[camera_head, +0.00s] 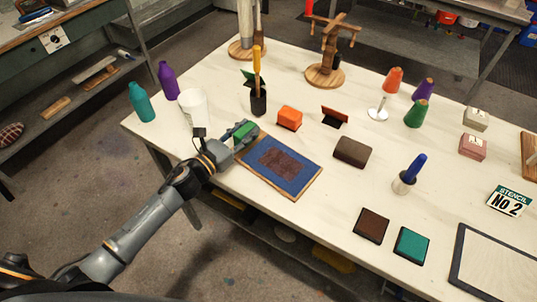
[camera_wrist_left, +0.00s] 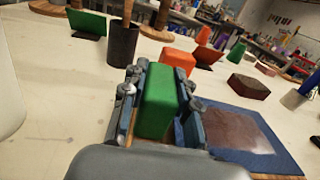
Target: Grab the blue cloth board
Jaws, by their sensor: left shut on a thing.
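The blue cloth board (camera_head: 302,178) lies flat near the table's front edge, a blue cloth with a dark brown patch on a wooden board. It also shows at the right in the left wrist view (camera_wrist_left: 262,150). My left gripper (camera_head: 240,136) is at the board's upper left corner, low over the table. Its fingers are closed around a green block (camera_wrist_left: 160,100), which also shows between them in the head view. The gripper overlaps the board's near corner in the wrist view; I cannot tell whether they touch. My right gripper is not in view.
A white cup (camera_head: 194,108), a purple bottle (camera_head: 168,80) and a teal bottle (camera_head: 141,102) stand left of my gripper. An orange block (camera_head: 289,117) and a dark brush pot (camera_head: 258,103) stand behind it. A brown block (camera_head: 352,151) lies right of the board.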

